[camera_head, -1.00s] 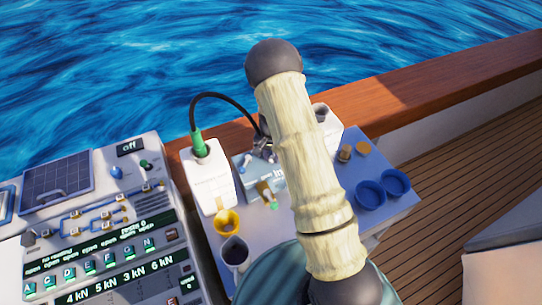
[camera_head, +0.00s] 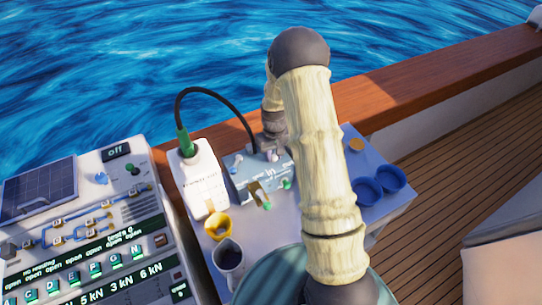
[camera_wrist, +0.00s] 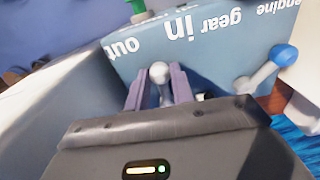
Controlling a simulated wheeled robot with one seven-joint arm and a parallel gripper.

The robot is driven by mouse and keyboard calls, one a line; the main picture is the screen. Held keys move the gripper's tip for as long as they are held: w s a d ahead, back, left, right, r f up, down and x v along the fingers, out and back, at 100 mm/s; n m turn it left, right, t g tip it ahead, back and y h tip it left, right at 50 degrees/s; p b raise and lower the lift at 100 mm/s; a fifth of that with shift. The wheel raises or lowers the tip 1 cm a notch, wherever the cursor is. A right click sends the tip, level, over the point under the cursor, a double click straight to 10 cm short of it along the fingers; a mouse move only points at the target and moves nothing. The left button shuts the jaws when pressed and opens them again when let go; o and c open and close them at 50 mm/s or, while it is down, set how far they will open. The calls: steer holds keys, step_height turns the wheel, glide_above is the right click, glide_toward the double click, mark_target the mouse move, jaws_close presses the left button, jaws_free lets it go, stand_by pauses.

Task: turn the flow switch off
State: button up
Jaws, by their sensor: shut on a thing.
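In the wrist view, the two purple-grey fingers of my gripper (camera_wrist: 158,86) are shut on a small lever with a silver ball knob (camera_wrist: 159,72), one finger on each side. The lever stands at the top edge of a blue-grey box (camera_wrist: 215,50) lettered "engine gear", "in" and "out". In the head view the same box (camera_head: 243,178) shows beneath my gripper (camera_head: 272,152), partly hidden by my arm. A lever with a blue ball (camera_wrist: 283,55) sits to the right of my fingers in the wrist view. I cannot read a "flow" label on any switch.
A white container (camera_head: 203,180) with a green-capped black hose stands left of the box. A control panel (camera_head: 85,225) with an "off" display lies left. A wooden rail (camera_head: 400,95) runs behind.

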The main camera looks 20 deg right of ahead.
steer(key=shift+d+n, duration=0.2)
steer(key=shift+n, duration=0.1)
steer(key=o, duration=1)
steer(key=shift+r, duration=0.5)
step_height(320, 180, up, 16)
steer(key=b, duration=0.3)
steer(key=shift+r, duration=0.25)
